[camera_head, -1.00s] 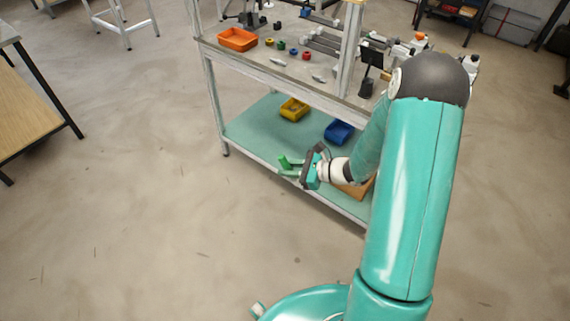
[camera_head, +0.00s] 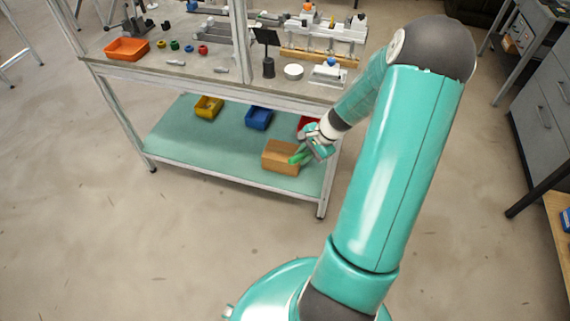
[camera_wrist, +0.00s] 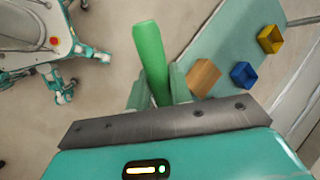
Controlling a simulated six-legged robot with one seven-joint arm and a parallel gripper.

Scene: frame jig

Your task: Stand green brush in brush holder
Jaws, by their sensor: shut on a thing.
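The green brush (camera_head: 299,158) is in my gripper (camera_head: 310,152), in front of the bench's lower right side. In the head view the brush overlaps the wooden block's right end; contact cannot be told. In the wrist view the green brush (camera_wrist: 150,58) rises between the fingers of my gripper (camera_wrist: 158,93), which are shut on it. Its bristles cannot be made out. A dark upright cylinder (camera_head: 268,69) stands on the bench top and may be the brush holder; I cannot see into it.
The wooden block (camera_head: 281,157) sits on the green lower shelf (camera_head: 200,140) with yellow (camera_head: 208,107), blue (camera_head: 258,118) and red (camera_head: 306,124) bins. The bench top (camera_head: 140,72) holds an orange tray (camera_head: 127,49), a white round dish (camera_head: 293,72) and small parts. Floor in front is clear.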

